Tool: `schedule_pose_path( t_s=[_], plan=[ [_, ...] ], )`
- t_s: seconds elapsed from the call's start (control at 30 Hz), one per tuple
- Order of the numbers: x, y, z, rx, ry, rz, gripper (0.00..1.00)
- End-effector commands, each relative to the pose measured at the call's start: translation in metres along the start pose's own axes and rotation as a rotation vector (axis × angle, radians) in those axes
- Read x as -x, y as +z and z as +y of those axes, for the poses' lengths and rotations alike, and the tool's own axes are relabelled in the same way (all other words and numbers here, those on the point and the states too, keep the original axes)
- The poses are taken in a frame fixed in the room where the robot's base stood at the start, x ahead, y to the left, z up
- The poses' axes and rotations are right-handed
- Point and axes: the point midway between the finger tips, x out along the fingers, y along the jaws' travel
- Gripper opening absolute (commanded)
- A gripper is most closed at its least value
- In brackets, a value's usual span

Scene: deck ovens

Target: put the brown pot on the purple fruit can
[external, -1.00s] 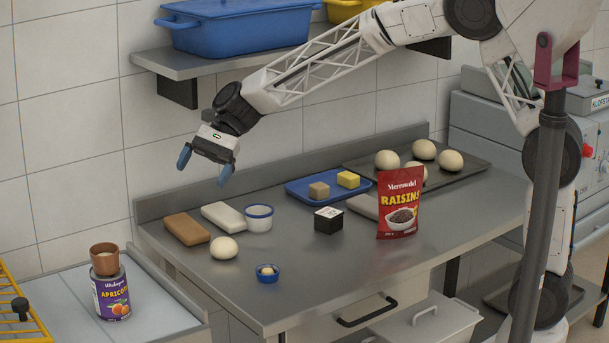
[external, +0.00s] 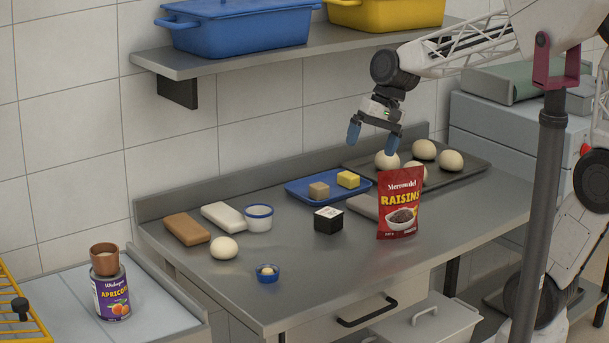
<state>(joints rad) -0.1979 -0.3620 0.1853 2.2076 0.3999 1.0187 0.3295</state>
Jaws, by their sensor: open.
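The brown pot (external: 104,260) sits upright on top of the purple fruit can (external: 112,296), which carries an apricot label. The can stands upright on the lower light-grey surface at the left. My gripper (external: 372,146) is open and empty, with its blue fingertips pointing down. It is in the air above the back part of the steel table, far to the right of the pot and can.
The steel table (external: 300,285) holds a red raisins bag (external: 399,205), a black box (external: 328,221), a blue tray (external: 300,196), a white dough ball (external: 224,248) and small bowls. A wall shelf (external: 210,66) carries blue and yellow containers.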

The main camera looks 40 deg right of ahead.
Motion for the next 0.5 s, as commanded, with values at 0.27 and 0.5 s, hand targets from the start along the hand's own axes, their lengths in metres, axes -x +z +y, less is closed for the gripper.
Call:
schedule_pose_path(
  t_s=[0.27,0.5],
  plan=[
    [0.019,0.039,0.093,0.148,0.126,0.124,0.99],
    [0.024,0.074,0.161,0.269,0.248,0.201,0.99]
  ],
)
